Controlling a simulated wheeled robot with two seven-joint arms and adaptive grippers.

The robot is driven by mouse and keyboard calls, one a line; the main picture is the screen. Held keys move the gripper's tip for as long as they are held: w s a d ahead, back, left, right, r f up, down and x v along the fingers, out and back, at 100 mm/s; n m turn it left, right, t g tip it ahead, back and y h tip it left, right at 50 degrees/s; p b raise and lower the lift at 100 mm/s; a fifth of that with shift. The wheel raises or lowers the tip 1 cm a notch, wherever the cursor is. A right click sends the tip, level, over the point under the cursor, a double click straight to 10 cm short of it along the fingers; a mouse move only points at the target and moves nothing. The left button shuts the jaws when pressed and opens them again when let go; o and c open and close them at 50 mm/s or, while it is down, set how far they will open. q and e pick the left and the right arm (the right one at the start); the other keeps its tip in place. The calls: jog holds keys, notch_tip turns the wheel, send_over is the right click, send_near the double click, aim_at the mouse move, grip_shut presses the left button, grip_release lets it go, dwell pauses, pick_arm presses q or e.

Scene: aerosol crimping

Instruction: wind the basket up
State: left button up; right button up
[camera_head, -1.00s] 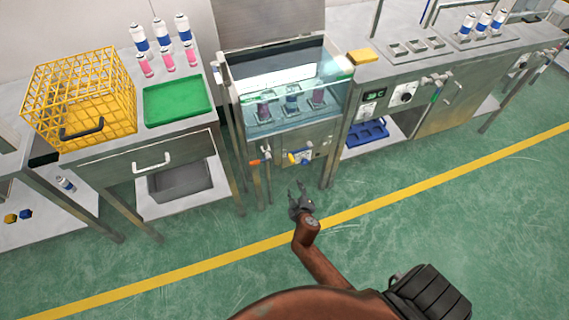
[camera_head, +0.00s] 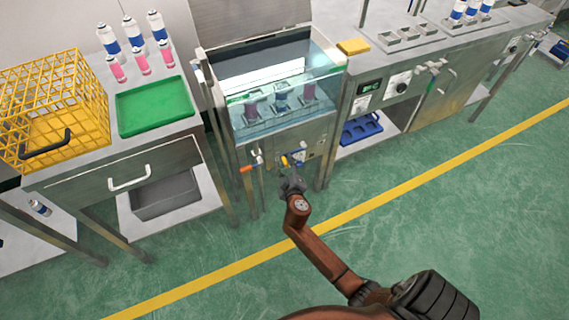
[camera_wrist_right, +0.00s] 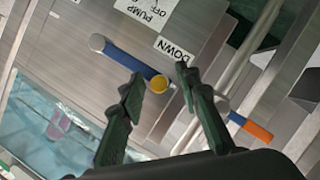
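A steel water tank (camera_head: 318,128) stands in the middle of the head view, with several cans (camera_head: 281,98) standing in a row in its water. The carrier under them is hard to make out. On the tank's front is a crank with a blue arm (camera_wrist_right: 130,60) and a yellow knob (camera_wrist_right: 159,83); the knob also shows in the head view (camera_head: 284,160). My right gripper (camera_head: 291,180) is just in front of the crank. In the right wrist view its fingers (camera_wrist_right: 160,75) are open, one on each side of the knob, and not closed on it. My left gripper is out of view.
An orange-handled valve (camera_head: 246,168) is left of the crank. A "DOWN" label (camera_wrist_right: 176,49) is beside the knob. A yellow wire crate (camera_head: 75,85) and green tray (camera_head: 155,106) are on the left bench. The floor (camera_head: 400,245) in front is clear.

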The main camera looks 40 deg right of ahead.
jog(key=shift+w, duration=0.15)
jog(key=shift+c, duration=0.3)
grip_shut()
dwell(0.4)
